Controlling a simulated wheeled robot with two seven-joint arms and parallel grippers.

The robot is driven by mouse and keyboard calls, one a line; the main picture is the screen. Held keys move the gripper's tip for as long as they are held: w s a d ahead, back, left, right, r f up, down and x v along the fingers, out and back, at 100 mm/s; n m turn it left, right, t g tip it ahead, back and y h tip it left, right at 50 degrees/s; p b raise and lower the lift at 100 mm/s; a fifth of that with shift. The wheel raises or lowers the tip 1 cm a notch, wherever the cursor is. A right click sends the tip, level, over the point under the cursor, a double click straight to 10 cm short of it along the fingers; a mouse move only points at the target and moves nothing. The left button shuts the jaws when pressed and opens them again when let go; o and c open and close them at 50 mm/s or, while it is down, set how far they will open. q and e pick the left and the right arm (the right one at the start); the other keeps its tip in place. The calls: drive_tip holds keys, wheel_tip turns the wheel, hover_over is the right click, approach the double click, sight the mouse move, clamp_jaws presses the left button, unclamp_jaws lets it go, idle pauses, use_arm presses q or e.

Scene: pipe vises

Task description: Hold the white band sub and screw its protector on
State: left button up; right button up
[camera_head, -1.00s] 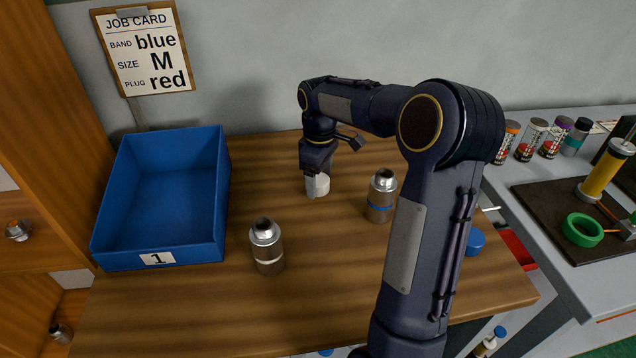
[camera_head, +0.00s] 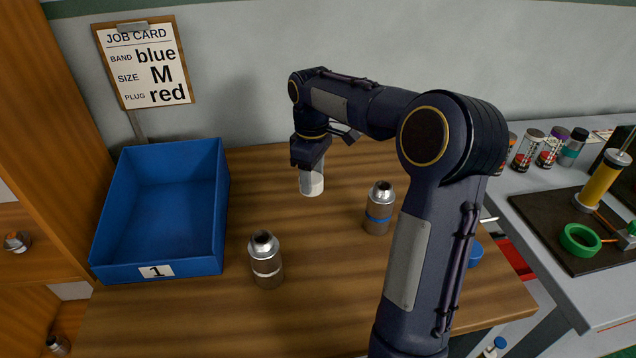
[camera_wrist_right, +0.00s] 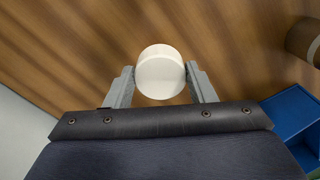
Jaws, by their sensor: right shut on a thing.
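The white protector (camera_head: 312,187) is a short round white cap near the back middle of the table. My right gripper (camera_head: 312,176) points down and is shut on it. In the right wrist view the white protector (camera_wrist_right: 160,72) sits between the two grey fingers of my right gripper (camera_wrist_right: 161,84). I cannot tell whether it touches the table. The white band sub (camera_head: 266,261) is a metal cylinder with a narrower top and a pale band. It stands upright at the front, apart from my right gripper. My left gripper is not in view.
A blue-banded sub (camera_head: 378,208) stands right of the protector. A blue tray (camera_head: 150,270) marked 1 is at left. A blue cap (camera_head: 475,254) lies behind my right arm. A job card (camera_head: 146,62) hangs on the wall. Bare wood lies between the two subs.

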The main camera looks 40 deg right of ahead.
drive_tip(key=w+a+r, duration=0.1)
drive_tip(key=a+r, duration=0.7)
drive_tip(key=a, duration=0.4)
drive_tip(key=shift+w+a+r+p, duration=0.2)
drive_tip(key=shift+a+p, duration=0.1)
drive_tip(key=shift+p, duration=0.15)
